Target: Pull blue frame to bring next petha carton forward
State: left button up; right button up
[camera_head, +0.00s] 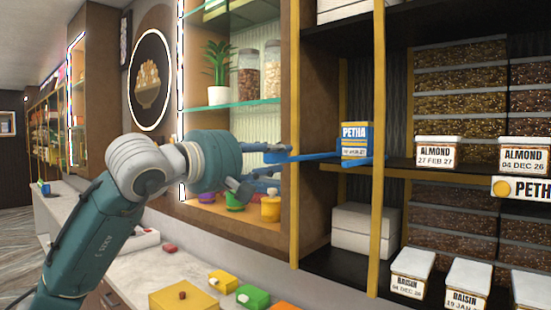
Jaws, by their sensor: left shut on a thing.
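The petha carton (354,143), blue and yellow with a white date label, stands upright on the dark shelf at the right, behind a yellow post. The blue frame (315,156) runs below and beside the carton and sticks out to the left past the shelf's edge. My left gripper (264,168) is at the frame's left end and shut on it. The exact contact is partly hidden by the gripper's own body. My right gripper is not in view.
Yellow posts (377,150) stand close to the carton. White-lidded almond boxes (437,150) and raisin boxes (412,272) fill shelves at the right. Glass shelves with jars (248,75) are behind my arm. Coloured boxes (252,297) lie on the counter below.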

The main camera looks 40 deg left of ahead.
pick_arm(q)
jog(key=shift+s+a+b, duration=0.2)
jog(key=shift+s+b, duration=0.55)
jog(key=shift+s, duration=1.35)
jog(key=o, duration=2)
jog(key=shift+c, duration=0.2)
jog(key=shift+s+a, duration=0.1)
jog(key=shift+s, duration=0.4)
jog(key=s+b, duration=0.2)
jog(key=s, duration=0.5)
jog(key=shift+a, duration=0.2)
